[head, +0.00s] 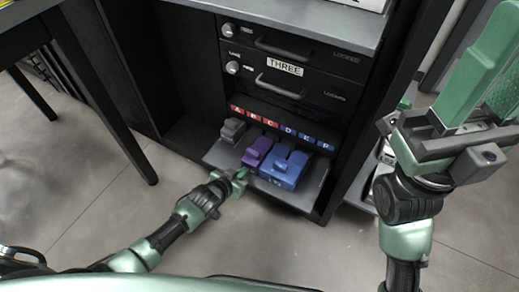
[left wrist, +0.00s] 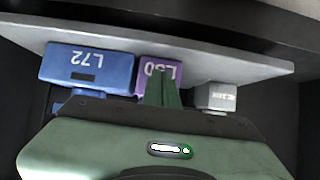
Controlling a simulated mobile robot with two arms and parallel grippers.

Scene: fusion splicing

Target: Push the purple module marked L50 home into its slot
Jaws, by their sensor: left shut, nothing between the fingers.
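The purple module marked L50 (head: 257,151) sits on the grey pull-out shelf (head: 308,196), between a grey module and a larger blue one. Its face (left wrist: 153,69) also shows upside down in the left wrist view. My left gripper (head: 241,175) is shut and empty, at the shelf's front edge near the front of the purple module. In the left wrist view its green fingers (left wrist: 163,92) cover part of the L50 face; I cannot tell whether they touch it. My right gripper (head: 490,75) is raised at the right, with its fingers apart and nothing between them.
The blue module marked L72 (head: 285,170) stands right of the purple one, the grey module (head: 232,131) left of it. Lettered red and blue labels (head: 285,127) run above the modules. Drawers (head: 290,85) sit higher. A dark table leg (head: 105,115) stands at left.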

